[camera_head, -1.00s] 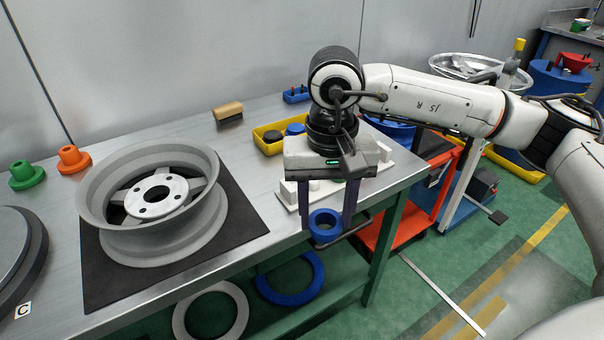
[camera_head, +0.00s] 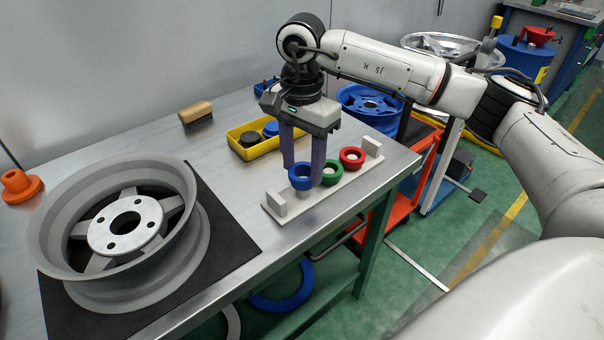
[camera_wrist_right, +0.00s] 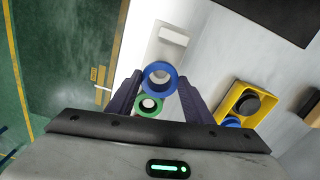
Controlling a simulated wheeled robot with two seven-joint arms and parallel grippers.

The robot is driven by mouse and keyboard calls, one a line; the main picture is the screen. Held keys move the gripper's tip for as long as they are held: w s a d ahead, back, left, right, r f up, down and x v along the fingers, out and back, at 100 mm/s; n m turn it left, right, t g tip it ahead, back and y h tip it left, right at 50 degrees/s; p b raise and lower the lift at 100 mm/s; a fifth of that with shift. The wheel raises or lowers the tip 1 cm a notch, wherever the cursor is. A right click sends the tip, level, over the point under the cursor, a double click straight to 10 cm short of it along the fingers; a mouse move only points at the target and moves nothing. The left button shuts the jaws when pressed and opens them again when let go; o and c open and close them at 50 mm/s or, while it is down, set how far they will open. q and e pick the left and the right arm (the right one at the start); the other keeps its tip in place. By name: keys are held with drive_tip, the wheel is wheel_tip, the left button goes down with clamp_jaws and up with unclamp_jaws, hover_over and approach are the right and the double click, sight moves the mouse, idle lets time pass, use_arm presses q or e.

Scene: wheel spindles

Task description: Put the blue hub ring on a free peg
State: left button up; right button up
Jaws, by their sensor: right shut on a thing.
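My right gripper (camera_head: 303,175) is shut on the blue hub ring (camera_head: 301,182), holding it roughly level over the left part of a white peg rack (camera_head: 330,190). A pale peg shows just below the ring; whether its tip is inside the hole I cannot tell. The green ring (camera_head: 332,176) sits beside it on the rack, and the red ring (camera_head: 353,160) is farther right. In the right wrist view, the blue ring (camera_wrist_right: 160,65) is between the fingertips and looks higher than the green ring (camera_wrist_right: 149,112). My left gripper is not in view.
A grey wheel (camera_head: 100,190) stands on a black mat (camera_head: 225,250) to the left. A yellow bin (camera_head: 245,152) with black and blue pieces and a brush (camera_head: 196,112) lie behind the rack. The bench's front edge is close to the rack.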

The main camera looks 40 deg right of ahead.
sight(302, 175)
drive_tip(key=shift+f, duration=1.5)
drive_tip(key=shift+f, duration=0.1)
drive_tip(key=o, duration=1)
drive_tip(key=shift+r, duration=0.3)
wheel_tip(302, 175, up, 12)
drive_tip(key=shift+f, duration=0.15)
drive_tip(key=shift+a, duration=0.1)
